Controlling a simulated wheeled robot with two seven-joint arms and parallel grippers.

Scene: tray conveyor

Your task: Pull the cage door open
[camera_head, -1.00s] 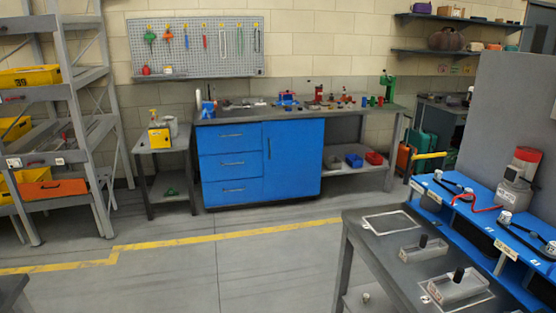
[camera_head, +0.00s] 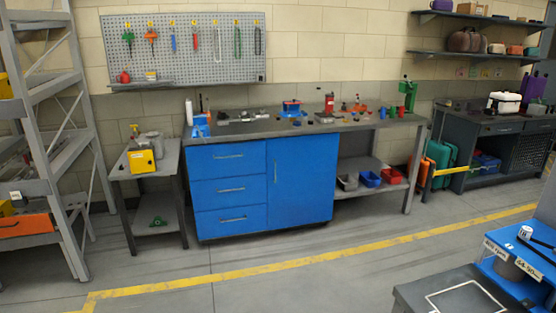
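No cage door shows clearly in the head view. A blue cabinet door (camera_head: 299,180) with a vertical handle is shut, on the workbench against the back wall, beside several blue drawers (camera_head: 229,190). At the far right, a dark desk (camera_head: 490,128) has a mesh-like side panel (camera_head: 529,152); I cannot tell whether it is a door. Neither of my grippers is in the picture.
A grey shelf rack (camera_head: 40,130) stands at left, next to a small side table (camera_head: 150,172). A grey table (camera_head: 420,293) and a blue station (camera_head: 520,265) fill the lower right corner. The floor around the yellow line (camera_head: 260,271) is clear.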

